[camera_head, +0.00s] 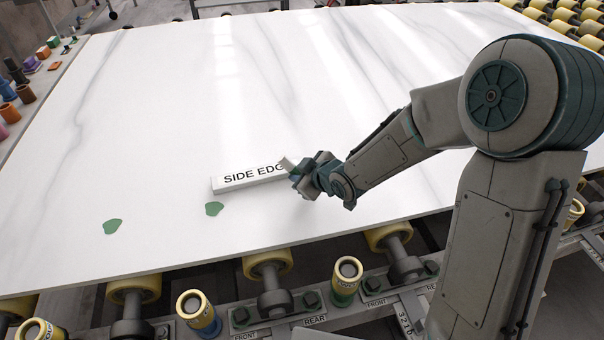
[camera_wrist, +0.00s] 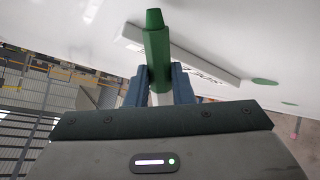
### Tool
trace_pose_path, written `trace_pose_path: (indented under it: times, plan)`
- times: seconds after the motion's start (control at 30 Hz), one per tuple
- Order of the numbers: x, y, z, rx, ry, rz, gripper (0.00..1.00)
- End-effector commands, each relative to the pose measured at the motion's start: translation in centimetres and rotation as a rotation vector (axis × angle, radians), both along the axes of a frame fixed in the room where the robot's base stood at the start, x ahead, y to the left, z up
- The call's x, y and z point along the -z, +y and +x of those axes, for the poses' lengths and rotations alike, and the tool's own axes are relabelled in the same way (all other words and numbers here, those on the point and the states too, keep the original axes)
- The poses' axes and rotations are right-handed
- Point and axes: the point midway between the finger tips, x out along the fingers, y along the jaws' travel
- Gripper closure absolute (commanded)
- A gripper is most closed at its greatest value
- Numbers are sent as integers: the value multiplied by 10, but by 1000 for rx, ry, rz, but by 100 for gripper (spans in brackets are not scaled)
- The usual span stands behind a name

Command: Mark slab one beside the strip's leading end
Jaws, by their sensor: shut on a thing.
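A white, grey-veined stone slab (camera_head: 330,85) lies on rollers. A pale strip (camera_head: 236,181) lettered "SIDE EDG…" lies near its front edge; my gripper hides the strip's right end. The strip also shows in the wrist view (camera_wrist: 190,58), behind the marker. My gripper (camera_head: 298,172) is at the strip's right end, low over the slab. In the wrist view it is shut on a green marker (camera_wrist: 156,50), whose narrow end points away from the jaws. I cannot tell whether the marker touches the slab. Two green patches (camera_head: 214,209) (camera_head: 112,227) lie on the slab left of and below the strip.
Yellow rollers (camera_head: 268,263) run below the slab's front edge, with capped cylinders (camera_head: 346,278) and rail labels (camera_head: 315,319) reading "FRONT" and "REAR". Several coloured pots (camera_head: 25,93) stand along the left. The slab's middle and far part are clear.

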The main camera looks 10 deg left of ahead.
Motion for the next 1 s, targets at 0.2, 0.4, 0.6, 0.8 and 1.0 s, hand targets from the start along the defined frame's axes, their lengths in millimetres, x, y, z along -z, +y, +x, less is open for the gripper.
trace_pose_path:
  times: [0.2,0.4,0.6,0.8,1.0]
  plan:
    - [6,0,0,0,0,0,100]
    - [8,1,0,-1,-1,0,100]
    - [10,5,0,-1,-1,1,100]
    - [12,8,2,-4,3,0,100]
    - [12,8,2,-5,3,0,100]
